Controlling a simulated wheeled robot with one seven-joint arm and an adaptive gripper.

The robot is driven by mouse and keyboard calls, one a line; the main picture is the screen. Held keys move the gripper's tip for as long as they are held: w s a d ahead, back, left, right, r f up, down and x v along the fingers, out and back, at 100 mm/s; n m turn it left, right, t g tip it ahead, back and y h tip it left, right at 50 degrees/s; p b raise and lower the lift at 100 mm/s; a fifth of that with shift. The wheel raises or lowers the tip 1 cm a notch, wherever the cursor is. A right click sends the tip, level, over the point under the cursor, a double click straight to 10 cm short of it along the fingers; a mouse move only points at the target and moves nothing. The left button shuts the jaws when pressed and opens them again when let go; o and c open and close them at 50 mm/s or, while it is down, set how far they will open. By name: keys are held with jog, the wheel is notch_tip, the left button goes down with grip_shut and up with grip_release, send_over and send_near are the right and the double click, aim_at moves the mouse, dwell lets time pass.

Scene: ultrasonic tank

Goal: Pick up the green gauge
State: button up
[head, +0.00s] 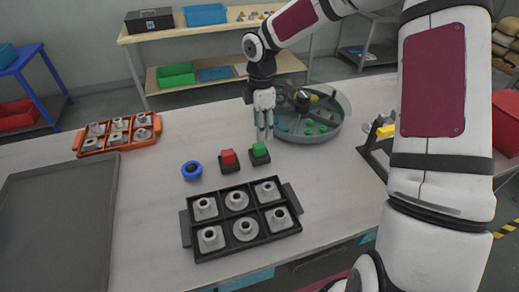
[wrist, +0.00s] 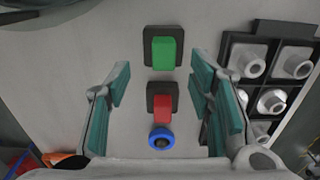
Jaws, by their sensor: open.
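The green gauge (head: 260,149) is a small green block seated in a dark square base on the table. In the wrist view it (wrist: 164,54) lies upper middle, between the lines of the fingers and beyond their tips. My gripper (head: 264,137) points down just behind it in the head view, fingers apart and empty. The wrist view shows both teal-padded fingers (wrist: 160,85) spread wide, with nothing between the pads. The gripper appears to be above the table and not touching the gauge; its exact height is unclear.
A red block in a dark base (head: 229,160) and a blue ring (head: 192,170) stand left of the gauge. A black tray of metal flanged parts (head: 188,232) lies in front. A round grey sectioned tray (head: 337,130) is close behind right.

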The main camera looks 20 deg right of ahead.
aim_at(259, 145)
notch_tip(259, 145, down, 3)
jog(key=shift+r, duration=0.15)
jog(key=f, duration=0.2)
jog(key=f+p, duration=0.1)
jog(key=shift+s+a+f, duration=0.35)
jog(key=shift+f, duration=0.05)
jog(key=shift+w+f, duration=0.1)
jog(key=shift+f, duration=0.6)
jog(key=shift+c, duration=0.5)
grip_shut()
